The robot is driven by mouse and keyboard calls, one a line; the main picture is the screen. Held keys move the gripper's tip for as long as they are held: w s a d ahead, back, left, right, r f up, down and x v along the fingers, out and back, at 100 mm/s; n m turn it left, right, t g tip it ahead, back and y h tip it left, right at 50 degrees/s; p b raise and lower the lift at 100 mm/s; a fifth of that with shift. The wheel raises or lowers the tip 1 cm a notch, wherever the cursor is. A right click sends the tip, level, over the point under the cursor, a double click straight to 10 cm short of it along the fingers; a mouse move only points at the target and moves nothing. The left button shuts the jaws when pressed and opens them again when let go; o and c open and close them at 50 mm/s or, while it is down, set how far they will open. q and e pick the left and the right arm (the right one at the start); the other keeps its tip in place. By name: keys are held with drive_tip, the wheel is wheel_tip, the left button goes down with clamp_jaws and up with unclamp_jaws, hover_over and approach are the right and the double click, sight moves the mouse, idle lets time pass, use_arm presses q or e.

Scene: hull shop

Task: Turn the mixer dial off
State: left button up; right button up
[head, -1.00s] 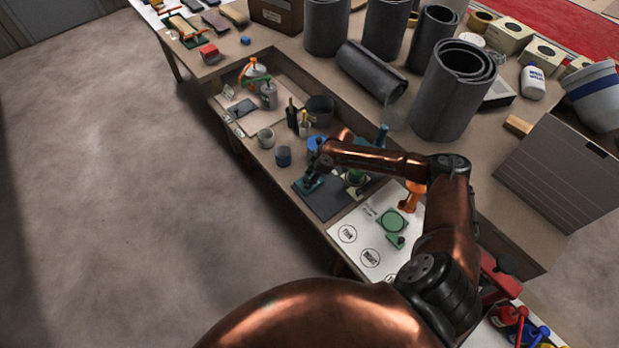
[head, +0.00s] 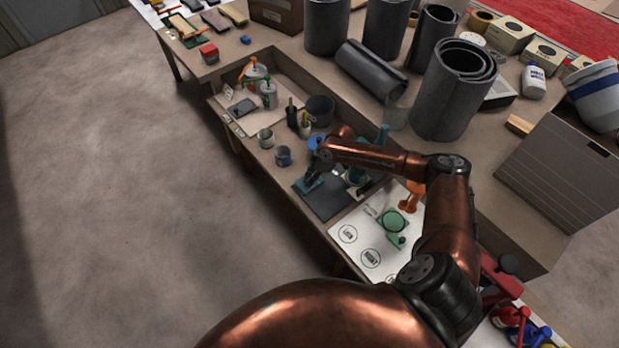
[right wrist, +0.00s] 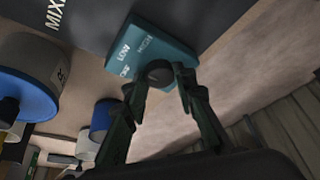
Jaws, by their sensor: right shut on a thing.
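The mixer dial (right wrist: 158,72) is a dark round knob on a teal control box (right wrist: 146,50). I cannot tell which label the dial points to. In the head view the teal box (head: 308,187) sits at the front edge of the dark mat, with my right gripper (head: 313,173) over it. My left gripper is not in view.
The dark mat (head: 327,205) extends to the right. A white sheet (head: 350,218) with round labels lies nearer. Dark rolls (head: 452,95) stand behind my arm.

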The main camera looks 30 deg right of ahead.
drive_tip(key=n+g+b, duration=0.1)
drive_tip(key=n, duration=0.2)
drive_tip(key=n+g+b, duration=0.1)
drive_tip(key=n+b, duration=0.1)
drive_tip(key=shift+w+f+n+y, duration=0.2)
drive_tip(key=shift+n+y, duration=0.2)
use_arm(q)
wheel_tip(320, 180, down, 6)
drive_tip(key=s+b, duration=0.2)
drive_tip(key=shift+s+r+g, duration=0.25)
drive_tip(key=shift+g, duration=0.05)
use_arm(e)
drive_tip(key=shift+d+r+n+g, duration=0.15)
drive_tip(key=shift+n+g, duration=0.55)
drive_tip(key=shift+n, duration=0.9)
drive_tip(key=shift+w, duration=0.1)
drive_tip(key=o, duration=1.2)
drive_tip(key=shift+c, duration=0.2)
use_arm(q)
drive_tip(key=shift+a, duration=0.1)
use_arm(e)
drive_tip(key=shift+r, duration=0.15)
drive_tip(key=v, duration=1.1)
drive_tip(key=shift+r, duration=0.4)
